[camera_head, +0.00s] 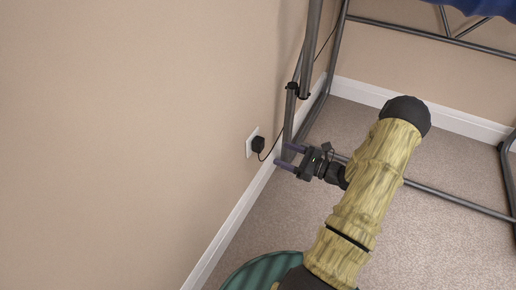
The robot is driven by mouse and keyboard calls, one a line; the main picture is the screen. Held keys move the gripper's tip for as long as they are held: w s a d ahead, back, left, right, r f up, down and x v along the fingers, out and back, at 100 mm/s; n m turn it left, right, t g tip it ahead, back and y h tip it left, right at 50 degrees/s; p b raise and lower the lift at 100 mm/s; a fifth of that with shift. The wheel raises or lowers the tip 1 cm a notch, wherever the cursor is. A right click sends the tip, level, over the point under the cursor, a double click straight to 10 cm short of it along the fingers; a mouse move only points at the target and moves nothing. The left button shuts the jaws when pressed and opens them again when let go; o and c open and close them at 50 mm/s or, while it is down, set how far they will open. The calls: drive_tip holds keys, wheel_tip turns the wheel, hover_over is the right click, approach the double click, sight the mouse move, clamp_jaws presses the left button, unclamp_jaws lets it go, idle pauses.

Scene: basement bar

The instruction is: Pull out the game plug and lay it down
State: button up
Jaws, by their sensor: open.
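The game plug (258,144) is a small black block seated at the white wall outlet (250,146), low on the beige wall. Its thin black cord (265,157) loops down and runs up to the right, toward the metal frame. My gripper (284,156) is open, with two purple fingers pointing left toward the plug. It is a short way right of the plug, and I see nothing between the fingers. Whether the fingertips are at the plug's exact height is hard to tell.
A grey metal tube frame (335,55) stands in the corner, with an upright close behind my gripper and a low bar along the floor. A blue item (470,8) hangs at the top right. Carpet (440,245) is open at the lower right. White skirting (232,222) lines the wall.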

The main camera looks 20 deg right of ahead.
sight(263, 146)
drive_tip(key=x, duration=0.7)
drive_tip(key=shift+w+a+r+b, duration=0.1)
drive_tip(key=shift+w+a+b, duration=0.15)
drive_tip(key=shift+b, duration=0.15)
drive_tip(key=shift+w+a, duration=0.4)
drive_tip(key=shift+w, duration=0.2)
drive_tip(key=shift+p, duration=0.9)
idle(0.4)
drive_tip(key=shift+c, duration=0.5)
clamp_jaws()
drive_tip(key=shift+s+d, duration=0.1)
drive_tip(key=shift+s, duration=0.1)
